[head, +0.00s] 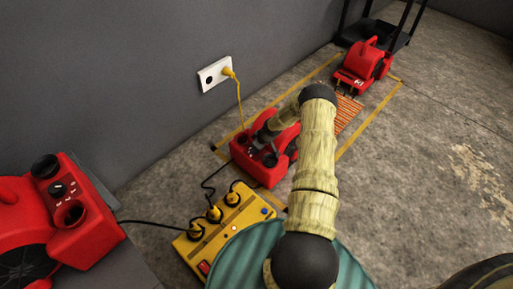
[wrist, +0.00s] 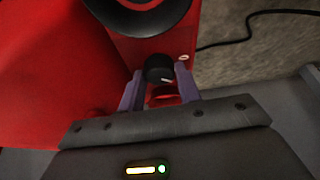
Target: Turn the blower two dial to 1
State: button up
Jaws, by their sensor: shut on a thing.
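A red blower (head: 270,172) stands on the floor in the middle of the head view, with my arm over it. My gripper (head: 262,141) reaches down onto its panel. In the wrist view, the dial (wrist: 158,66) is a small black knob with a short white pointer line toward its lower right edge. My gripper (wrist: 159,72) has one purple-grey finger on each side of this knob and is shut on it. A small white mark shows on the red panel (wrist: 130,50) right of the knob. I cannot read the dial's numbers or any blower number.
Another red blower (head: 70,205) stands close at left, and one more (head: 364,64) at the back by a black rack (head: 400,25). A yellow power box (head: 225,225) with plugs and cables lies in front. A wall socket (head: 214,75) has a yellow cord. Floor at right is open.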

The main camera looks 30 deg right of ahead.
dwell(0.4)
jog(key=o, duration=1)
jog(key=p+v, duration=0.7)
jog(key=v, duration=1)
jog(key=shift+r+p, duration=0.15)
jog(key=shift+p, duration=0.2)
jog(key=shift+d, duration=0.1)
